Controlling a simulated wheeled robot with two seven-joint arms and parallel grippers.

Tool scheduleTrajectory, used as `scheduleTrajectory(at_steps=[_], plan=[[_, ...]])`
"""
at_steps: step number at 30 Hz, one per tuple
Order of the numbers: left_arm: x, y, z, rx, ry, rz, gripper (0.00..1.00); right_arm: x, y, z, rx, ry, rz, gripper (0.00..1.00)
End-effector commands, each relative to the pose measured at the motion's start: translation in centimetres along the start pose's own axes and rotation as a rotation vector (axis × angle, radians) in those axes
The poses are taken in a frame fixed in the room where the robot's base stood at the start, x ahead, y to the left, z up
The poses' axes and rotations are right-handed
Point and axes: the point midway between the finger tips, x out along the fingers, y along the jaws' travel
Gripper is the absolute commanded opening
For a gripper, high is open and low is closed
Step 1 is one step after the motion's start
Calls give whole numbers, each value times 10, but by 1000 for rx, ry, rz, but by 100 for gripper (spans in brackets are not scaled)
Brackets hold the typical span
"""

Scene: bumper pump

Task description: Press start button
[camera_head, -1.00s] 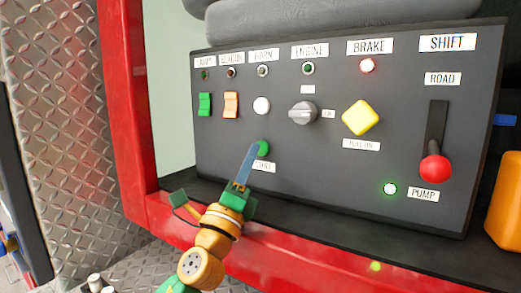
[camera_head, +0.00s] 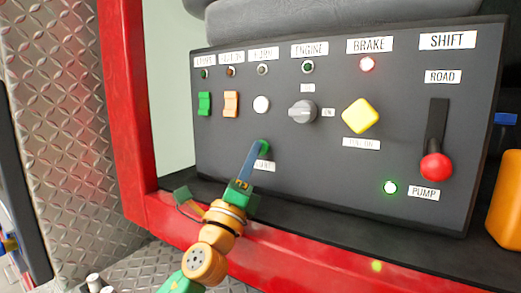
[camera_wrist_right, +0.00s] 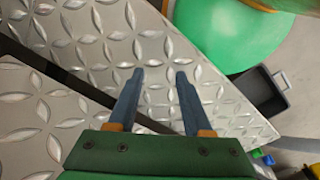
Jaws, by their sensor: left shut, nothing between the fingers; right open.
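The green start button (camera_head: 265,147) sits low on the dark control panel (camera_head: 320,180), above a white label that is partly hidden. My left gripper (camera_head: 257,147) is shut and empty, with its fingertips at the button and covering its left part. I cannot tell whether they touch it or how far the button is pressed. My right gripper (camera_wrist_right: 157,75) is open and empty in the right wrist view, in front of diamond-plate metal.
Near the start button are a grey engine knob (camera_head: 303,112), a white button (camera_head: 262,105) and a yellow brake knob (camera_head: 361,117). A red-knobbed shift lever (camera_head: 436,166) stands at the right. A red frame (camera_head: 300,262) runs below the panel.

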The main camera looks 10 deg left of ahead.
Motion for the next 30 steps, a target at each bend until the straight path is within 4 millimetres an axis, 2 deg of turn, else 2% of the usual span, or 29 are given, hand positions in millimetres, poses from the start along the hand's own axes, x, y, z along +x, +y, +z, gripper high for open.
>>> scheduleTrajectory(at_steps=[30], plan=[[9,5,-5,-1,0,0,0,8,0,1,0,0,0,50]])
